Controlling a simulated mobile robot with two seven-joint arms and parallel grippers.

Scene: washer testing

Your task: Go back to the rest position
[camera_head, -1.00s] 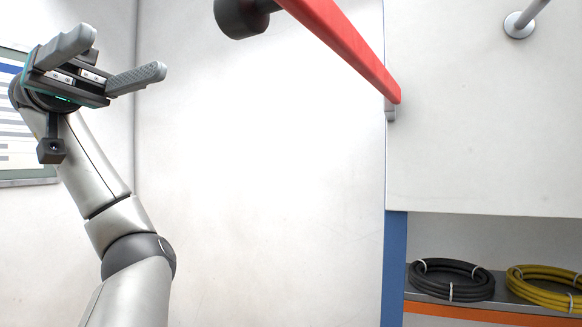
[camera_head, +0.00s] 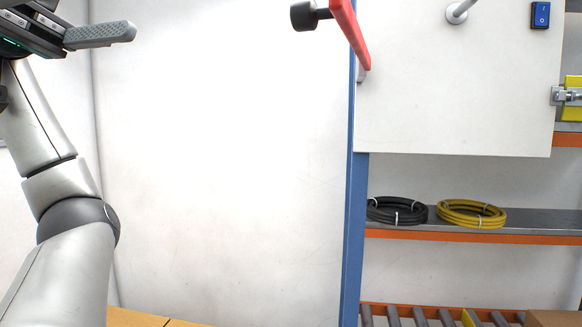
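My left arm comes up along the left side of the head view. Its gripper (camera_head: 90,24) is at the top left corner, partly cut off by the frame edge. One grey ribbed finger shows whole and points right, and a second finger is only partly in view above it, with a gap between them. Nothing shows between the fingers. My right gripper is not in view.
A red bar (camera_head: 352,36) with a black knob juts out near the top middle. A blue post (camera_head: 354,230) stands beside a shelf (camera_head: 535,222) with a black hose coil (camera_head: 397,211) and a yellow hose coil (camera_head: 470,214). A roller conveyor (camera_head: 420,316) is below.

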